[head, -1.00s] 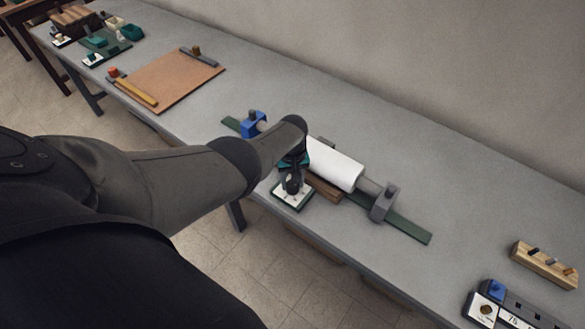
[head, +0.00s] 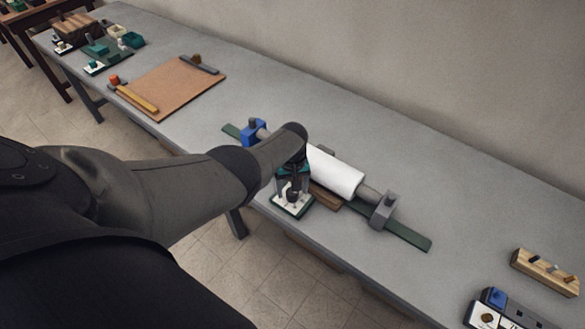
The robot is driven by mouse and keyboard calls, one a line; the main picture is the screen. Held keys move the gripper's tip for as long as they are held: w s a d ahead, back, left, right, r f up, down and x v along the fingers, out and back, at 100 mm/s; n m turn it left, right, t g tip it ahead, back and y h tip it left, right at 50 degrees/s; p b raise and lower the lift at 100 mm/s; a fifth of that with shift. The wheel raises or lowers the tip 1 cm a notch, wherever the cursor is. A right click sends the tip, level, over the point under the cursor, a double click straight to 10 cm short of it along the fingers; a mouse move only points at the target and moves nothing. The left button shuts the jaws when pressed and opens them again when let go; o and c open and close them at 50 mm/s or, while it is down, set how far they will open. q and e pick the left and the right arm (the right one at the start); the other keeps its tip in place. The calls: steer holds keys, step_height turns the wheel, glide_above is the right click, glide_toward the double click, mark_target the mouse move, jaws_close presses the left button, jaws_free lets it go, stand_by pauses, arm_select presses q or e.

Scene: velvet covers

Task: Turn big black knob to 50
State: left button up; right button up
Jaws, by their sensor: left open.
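The big black knob (head: 292,196) sits on a small white dial plate (head: 279,201) with a dark green edge, at the front edge of the grey table. My left gripper (head: 292,188) points down at the knob from above, its open fingers around or just over it. The gripper and wrist hide part of the knob and dial, and I cannot tell whether the fingers touch the knob. The dial's markings are too small to read. My right gripper is not in view.
Right behind the dial, a white roller (head: 337,173) lies between a blue block (head: 254,132) and a grey block (head: 383,212) on a green strip. A brown board (head: 166,87) lies to the left. A wooden block with pegs (head: 545,272) stands at the right. The table between is clear.

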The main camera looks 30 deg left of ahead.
mark_target(293, 192)
arm_select(q)
step_height(293, 192, up, 15)
steer(key=p, duration=0.9)
